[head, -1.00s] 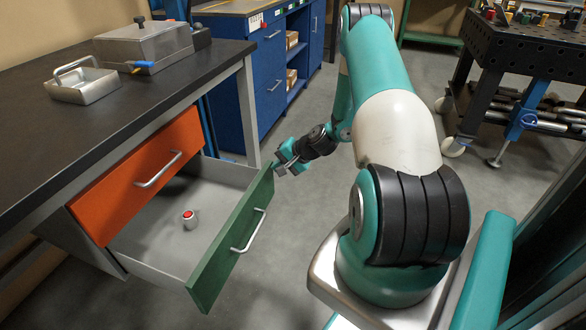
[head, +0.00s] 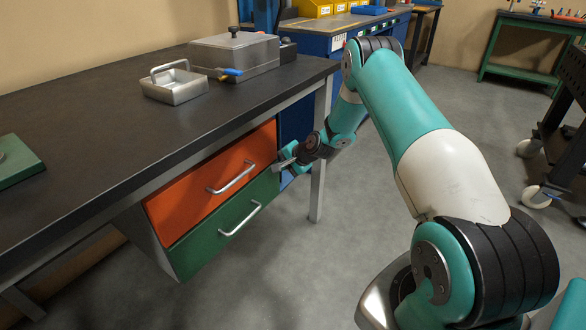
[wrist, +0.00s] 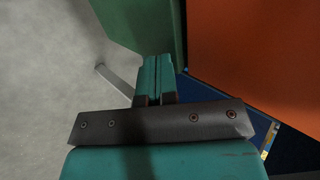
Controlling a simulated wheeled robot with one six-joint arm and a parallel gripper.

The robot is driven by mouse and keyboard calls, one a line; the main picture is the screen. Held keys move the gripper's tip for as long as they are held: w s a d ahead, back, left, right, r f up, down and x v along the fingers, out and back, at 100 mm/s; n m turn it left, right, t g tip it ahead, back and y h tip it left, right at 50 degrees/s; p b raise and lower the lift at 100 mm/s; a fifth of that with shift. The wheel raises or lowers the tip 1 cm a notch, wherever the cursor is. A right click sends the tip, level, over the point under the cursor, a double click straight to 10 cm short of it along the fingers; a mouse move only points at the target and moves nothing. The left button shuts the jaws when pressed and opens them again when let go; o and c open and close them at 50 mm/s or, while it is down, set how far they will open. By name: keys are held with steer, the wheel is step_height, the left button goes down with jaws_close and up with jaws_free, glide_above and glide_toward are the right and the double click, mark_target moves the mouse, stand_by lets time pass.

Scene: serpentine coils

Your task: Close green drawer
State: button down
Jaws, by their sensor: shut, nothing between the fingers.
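The green drawer (head: 225,230) is in the bench, below the orange drawer (head: 215,185). The orange front (wrist: 255,55) is to the right there.
The dark benchtop (head: 110,120) bears a metal tray (head: 175,85) and a lidded metal box (head: 235,55). A bench leg (head: 318,150) stands just right of my gripper. A blue cabinet (head: 295,125) is behind. The grey floor (head: 270,270) before the drawers is clear.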

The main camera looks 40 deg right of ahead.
steer(key=shift+w+a+r, duration=0.1)
steer(key=shift+w+a, duration=0.05)
steer(key=shift+w, duration=0.5)
steer(key=shift+s, duration=0.1)
